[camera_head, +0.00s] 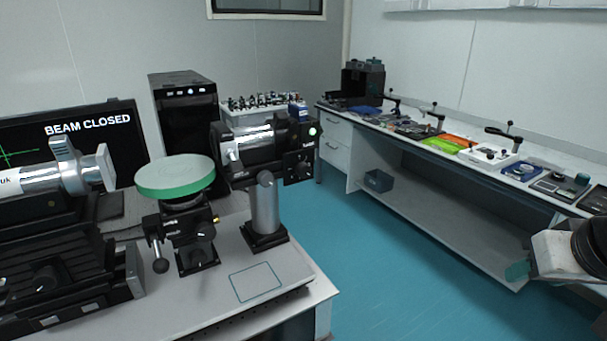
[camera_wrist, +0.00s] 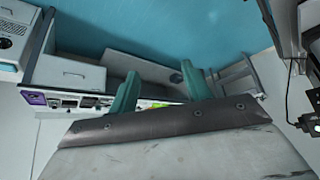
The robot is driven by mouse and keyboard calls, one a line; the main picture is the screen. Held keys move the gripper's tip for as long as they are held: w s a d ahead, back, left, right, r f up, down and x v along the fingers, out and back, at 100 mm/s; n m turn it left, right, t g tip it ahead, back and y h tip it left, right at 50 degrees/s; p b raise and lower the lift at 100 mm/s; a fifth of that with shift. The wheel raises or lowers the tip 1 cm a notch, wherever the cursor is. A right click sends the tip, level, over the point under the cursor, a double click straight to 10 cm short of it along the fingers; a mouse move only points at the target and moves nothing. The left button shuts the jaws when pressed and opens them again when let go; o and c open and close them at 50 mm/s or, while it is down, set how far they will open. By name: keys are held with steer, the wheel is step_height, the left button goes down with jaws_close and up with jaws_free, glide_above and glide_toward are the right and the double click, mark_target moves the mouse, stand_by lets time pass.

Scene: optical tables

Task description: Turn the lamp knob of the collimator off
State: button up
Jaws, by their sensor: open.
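The collimator (camera_head: 252,146), a black and silver tube, is held level on a grey post on the left table. A black lamp box (camera_head: 299,166) is at its right end, with a small knob-like part on its face and a pale lit spot above. The knob's setting is too small to read. My gripper (camera_head: 517,271) is at the lower right, well apart from the collimator, over the floor by the side bench. Its teal fingers show in the wrist view (camera_wrist: 160,88), spread apart with nothing between them.
A round green-rimmed plate (camera_head: 175,177) on a mount stands left of the collimator. A screen (camera_head: 92,128) reads "BEAM CLOSED". A black computer tower (camera_head: 184,112) is behind. A long bench (camera_head: 455,162) with tools runs along the right wall. Blue floor (camera_head: 385,265) lies clear between the tables.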

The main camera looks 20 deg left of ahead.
steer(key=w+a+n+t+y, duration=0.2)
steer(key=w+a+t+y, duration=0.1)
steer(key=w+a, duration=0.55)
steer(key=n+t+y, duration=0.2)
steer(key=n+y, duration=0.2)
steer(key=y, duration=0.6)
glide_toward(305, 173)
steer(key=a, duration=0.1)
steer(key=x, duration=0.7)
steer(key=shift+w, duration=0.55)
steer(key=c, duration=1)
